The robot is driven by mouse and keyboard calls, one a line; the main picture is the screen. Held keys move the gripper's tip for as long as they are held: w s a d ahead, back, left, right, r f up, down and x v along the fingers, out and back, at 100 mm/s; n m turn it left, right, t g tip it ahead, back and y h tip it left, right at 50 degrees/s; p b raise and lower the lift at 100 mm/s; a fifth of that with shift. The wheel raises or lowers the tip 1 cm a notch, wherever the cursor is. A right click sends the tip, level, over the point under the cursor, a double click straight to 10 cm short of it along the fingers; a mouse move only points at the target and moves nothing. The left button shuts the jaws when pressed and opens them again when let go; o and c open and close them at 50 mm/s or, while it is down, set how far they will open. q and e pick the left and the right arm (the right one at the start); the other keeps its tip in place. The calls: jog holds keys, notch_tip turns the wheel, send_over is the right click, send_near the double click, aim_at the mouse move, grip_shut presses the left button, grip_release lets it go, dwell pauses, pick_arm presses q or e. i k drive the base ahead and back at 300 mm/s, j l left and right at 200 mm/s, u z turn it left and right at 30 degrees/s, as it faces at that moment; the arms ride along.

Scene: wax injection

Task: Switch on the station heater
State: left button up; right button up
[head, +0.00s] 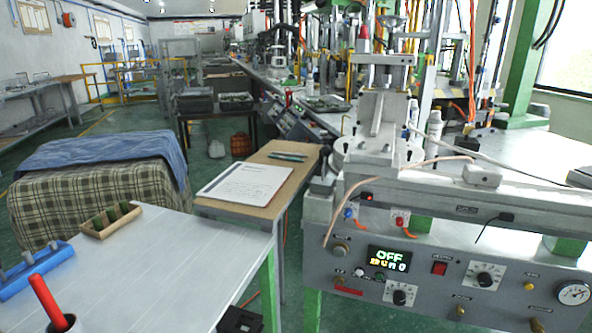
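The station (375,195) stands at the right with a grey control panel (420,300) on its front. A small display (389,260) on the panel reads "OFF", with smaller lit characters below it. A dial knob (485,276) is right of the switch, and another dial knob (401,294) is below the display. A round gauge (573,293) is at the panel's right end. The labels are too small to read. Neither of my grippers is in view.
A light table (160,270) at the lower left holds a wooden tray (111,220), a blue rack (38,272) and a red-handled tool (46,300) in a cup. A notebook (244,186) lies on a wooden side table. A cable (340,215) hangs at the station's left front.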

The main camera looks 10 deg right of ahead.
aim_at(439, 269)
jog(key=z, duration=1.4)
